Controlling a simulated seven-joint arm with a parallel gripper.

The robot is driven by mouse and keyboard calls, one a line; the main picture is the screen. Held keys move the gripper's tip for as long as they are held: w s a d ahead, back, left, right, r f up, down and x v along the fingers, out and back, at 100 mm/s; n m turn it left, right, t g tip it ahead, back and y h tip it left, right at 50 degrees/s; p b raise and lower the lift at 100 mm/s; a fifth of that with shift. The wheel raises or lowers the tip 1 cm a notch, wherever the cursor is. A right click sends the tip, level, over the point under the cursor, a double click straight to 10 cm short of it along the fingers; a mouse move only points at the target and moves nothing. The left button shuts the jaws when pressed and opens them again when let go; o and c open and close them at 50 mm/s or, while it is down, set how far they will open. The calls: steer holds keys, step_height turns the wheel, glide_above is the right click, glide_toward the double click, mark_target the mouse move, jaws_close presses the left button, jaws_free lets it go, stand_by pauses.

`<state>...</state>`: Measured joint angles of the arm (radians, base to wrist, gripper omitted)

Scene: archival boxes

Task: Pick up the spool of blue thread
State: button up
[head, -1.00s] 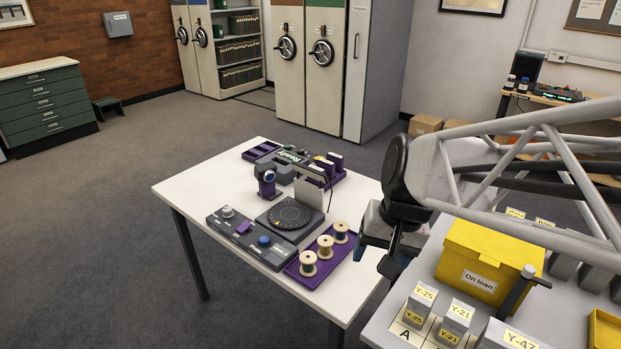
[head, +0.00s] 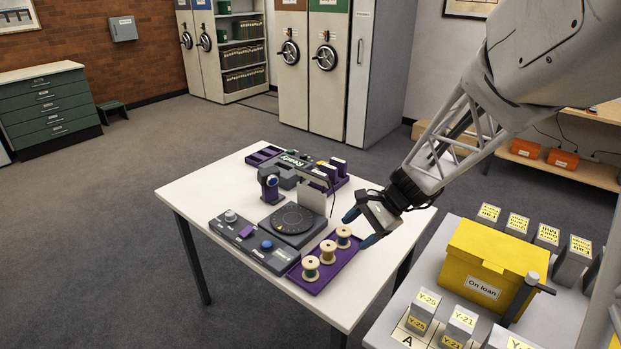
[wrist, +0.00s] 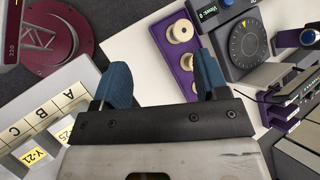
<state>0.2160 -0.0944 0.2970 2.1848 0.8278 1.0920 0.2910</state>
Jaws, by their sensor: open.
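Three spools stand in a purple tray (head: 332,272) at the table's right front: a near one (head: 310,268), a middle one (head: 328,252) and a far one (head: 343,237). Their flanges are pale wood. The thread is too small to tell which spool is blue. My gripper (head: 360,228) is open and empty, above and just right of the far spool. In the wrist view, the tray (wrist: 160,30) lies beyond my gripper (wrist: 163,70), near the right finger.
A turntable device (head: 292,219), a control panel (head: 250,240) and a small camera-like device (head: 269,186) stand left of the tray. Another purple rack (head: 338,184) is behind. A yellow box (head: 490,256) and labelled small boxes occupy the grey surface at right.

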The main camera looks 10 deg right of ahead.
steer(key=w+d+f+m+t+y, duration=0.25)
steer(key=w+d+f+m, duration=0.3)
steer(key=w+f, duration=0.5)
steer(key=m+t+y, duration=0.2)
steer(key=m+t, duration=0.1)
steer(key=m, duration=0.3)
glide_toward(348, 243)
steer(key=shift+w+a+r+n+h, duration=0.25)
steer(key=shift+w+a+r, duration=0.55)
steer(key=shift+a, duration=0.2)
steer(key=shift+x, duration=1.3)
steer(key=shift+a+f, duration=0.1)
steer(key=shift+a, duration=0.05)
steer(key=shift+x, duration=2.4)
steer(key=shift+s+f, duration=0.1)
steer(key=shift+f, duration=0.05)
